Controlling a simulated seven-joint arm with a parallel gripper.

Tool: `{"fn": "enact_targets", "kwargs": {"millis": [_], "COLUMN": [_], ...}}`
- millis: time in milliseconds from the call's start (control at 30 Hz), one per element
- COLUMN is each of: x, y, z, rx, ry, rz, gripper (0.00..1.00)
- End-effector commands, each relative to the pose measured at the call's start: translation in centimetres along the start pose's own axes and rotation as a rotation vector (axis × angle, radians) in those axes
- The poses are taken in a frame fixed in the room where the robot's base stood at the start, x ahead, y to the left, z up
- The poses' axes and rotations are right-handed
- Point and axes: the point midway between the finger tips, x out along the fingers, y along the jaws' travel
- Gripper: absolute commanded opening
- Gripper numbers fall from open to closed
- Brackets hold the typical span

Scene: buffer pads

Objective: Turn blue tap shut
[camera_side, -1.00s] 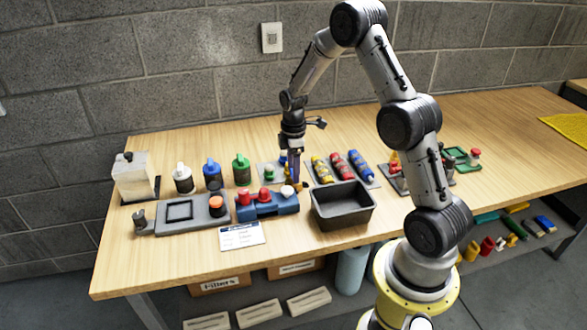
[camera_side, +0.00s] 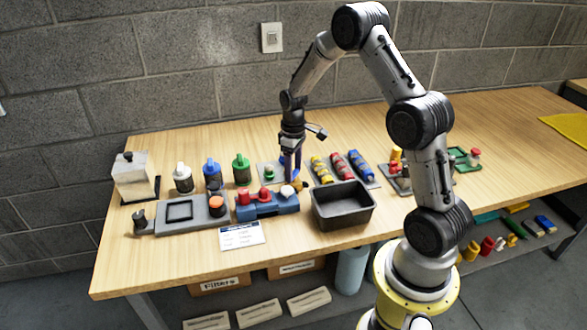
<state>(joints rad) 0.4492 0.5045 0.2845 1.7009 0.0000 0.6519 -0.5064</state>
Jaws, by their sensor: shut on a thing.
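The blue tap (camera_side: 283,161) shows only as a small blue patch on a pale plate (camera_side: 263,169) at the back middle of the table. Beside it on the plate is a green tap (camera_side: 269,173). My gripper (camera_side: 291,178) points down at the plate's right side, its fingers close together on the blue tap. The fingers hide most of the tap, so its handle angle cannot be told. A small amber piece (camera_side: 301,185) lies just right of the fingertips.
White (camera_side: 182,180), blue (camera_side: 213,176) and green (camera_side: 242,171) bottles stand to the left. A blue block with red knobs (camera_side: 266,207) and a black bin (camera_side: 343,219) are in front. A tray of coloured rolls (camera_side: 374,181) is close on the right.

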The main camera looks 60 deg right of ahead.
Motion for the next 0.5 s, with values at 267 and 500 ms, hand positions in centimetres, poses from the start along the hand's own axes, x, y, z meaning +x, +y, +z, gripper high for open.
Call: {"fn": "enact_targets", "kwargs": {"millis": [267,500], "x": [-0.22,-0.27], "y": [0.03,0.03], "z": [-0.02,-0.03], "rx": [0.263,0.486], "ry": [0.001,0.001], "rz": [0.001,0.001], "gripper": [0.04,0.04]}}
